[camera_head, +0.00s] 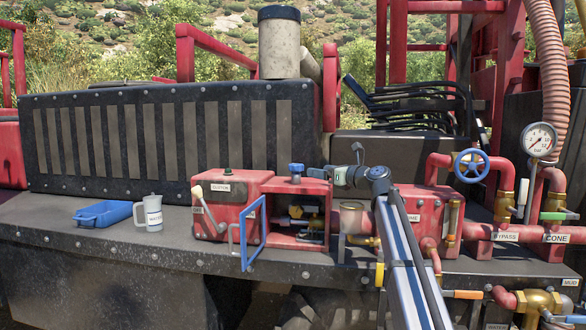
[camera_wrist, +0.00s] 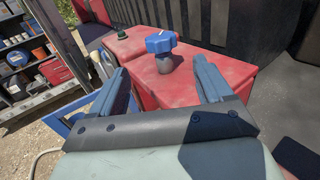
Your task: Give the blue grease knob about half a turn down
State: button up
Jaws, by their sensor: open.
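The blue grease knob (camera_head: 296,168) stands upright on top of a red housing (camera_head: 294,186) in the head view. In the wrist view the same knob (camera_wrist: 160,43) has a lobed blue head on a short grey stem, on the red top. My gripper (camera_head: 328,171) is just to the right of the knob in the head view. In the wrist view my gripper (camera_wrist: 166,78) is open and empty, its two fingers apart. The knob shows beyond the fingertips, between their lines, and nothing touches it.
A blue-framed door (camera_head: 254,234) hangs open at the housing's front. The red clutch box (camera_head: 226,200) is to its left, with a lever. A clear cup (camera_head: 351,217) is near my arm.

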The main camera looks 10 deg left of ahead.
aim_at(295, 166)
jog(key=x, duration=1.3)
jog(key=shift+w+a, duration=0.25)
jog(key=shift+a, duration=0.05)
jog(key=c, duration=1)
jog(key=shift+o, duration=0.2)
jog(key=shift+m+t+h, duration=0.3)
jog(key=shift+t, duration=0.2)
jog(key=shift+m+t+h, duration=0.7)
jog(key=shift+t, duration=0.2)
jog(key=shift+w+d+m+t+h, duration=0.1)
jog(key=shift+m+t+h, duration=0.6)
jog(key=shift+h, duration=0.15)
jog(key=shift+w+d+m+t+h, duration=0.1)
jog(key=shift+d+m+t+h, duration=0.05)
jog(key=shift+m+t+h, duration=0.6)
jog(key=shift+d+m+t+h, duration=0.1)
jog(key=shift+m+t+h, duration=0.45)
jog(key=shift+h, duration=0.55)
